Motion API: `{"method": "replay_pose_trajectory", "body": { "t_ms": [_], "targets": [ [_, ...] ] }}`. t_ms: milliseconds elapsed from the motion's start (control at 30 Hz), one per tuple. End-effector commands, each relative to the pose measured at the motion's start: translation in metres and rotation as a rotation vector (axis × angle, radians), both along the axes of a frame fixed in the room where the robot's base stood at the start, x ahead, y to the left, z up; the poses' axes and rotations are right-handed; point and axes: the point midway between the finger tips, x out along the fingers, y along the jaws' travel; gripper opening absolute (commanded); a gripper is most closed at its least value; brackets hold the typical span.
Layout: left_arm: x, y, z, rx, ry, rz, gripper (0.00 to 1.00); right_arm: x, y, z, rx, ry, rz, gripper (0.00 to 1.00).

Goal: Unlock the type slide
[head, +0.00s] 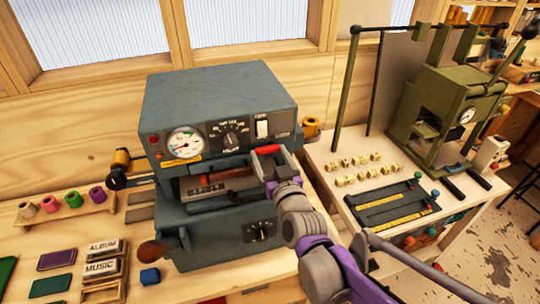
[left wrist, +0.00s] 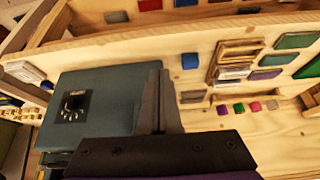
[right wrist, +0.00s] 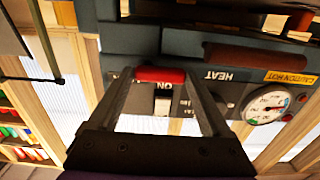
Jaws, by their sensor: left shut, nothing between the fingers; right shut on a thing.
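The grey-blue foil machine (head: 218,105) stands on the wooden bench. A dark slide with small type (head: 205,190) shows in its front opening, below a brown-red cylinder (head: 228,171). A red grip (head: 267,149) is at the right of the opening. My right gripper (head: 270,160) is shut on the red grip, which also shows between its fingertips in the right wrist view (right wrist: 160,75). My left gripper (left wrist: 155,100) is shut and empty in the left wrist view, in front of a grey-blue housing (left wrist: 95,105). It is not seen in the head view.
Foil rolls (head: 73,199) stand on a rack at the left. Labelled boxes (head: 103,247) and a blue block (head: 149,276) lie in front of it. A green press (head: 440,120) and type blocks (head: 357,170) are on the right-hand table. My right arm crosses the front right.

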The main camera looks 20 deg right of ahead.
Motion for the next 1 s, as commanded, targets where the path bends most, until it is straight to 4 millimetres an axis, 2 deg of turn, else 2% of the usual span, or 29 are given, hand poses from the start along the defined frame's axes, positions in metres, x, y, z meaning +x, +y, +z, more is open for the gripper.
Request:
{"method": "replay_pose_trajectory", "body": {
  "t_ms": [233,267,333,667,767,1000],
  "targets": [
    [0.000,0.000,0.000,0.000,0.000,0.000,0.00,0.000,0.000,0.000,0.008,0.001,0.000,0.27],
    [0.000,0.000,0.000,0.000,0.000,0.000,0.00,0.000,0.000,0.000,0.008,0.001,0.000,0.88],
    [0.000,0.000,0.000,0.000,0.000,0.000,0.00,0.000,0.000,0.000,0.007,0.000,0.000,1.00],
    [0.000,0.000,-0.001,0.000,0.001,0.000,0.00,-0.003,0.000,0.000,0.005,0.000,0.000,1.00],
    [-0.001,0.000,-0.002,0.000,0.002,0.000,0.00,-0.013,0.000,0.000,0.005,0.001,0.000,1.00],
    [-0.003,0.000,-0.007,0.000,0.006,0.000,0.00,-0.053,-0.002,-0.001,0.006,0.001,0.000,1.00]
  ]
}}
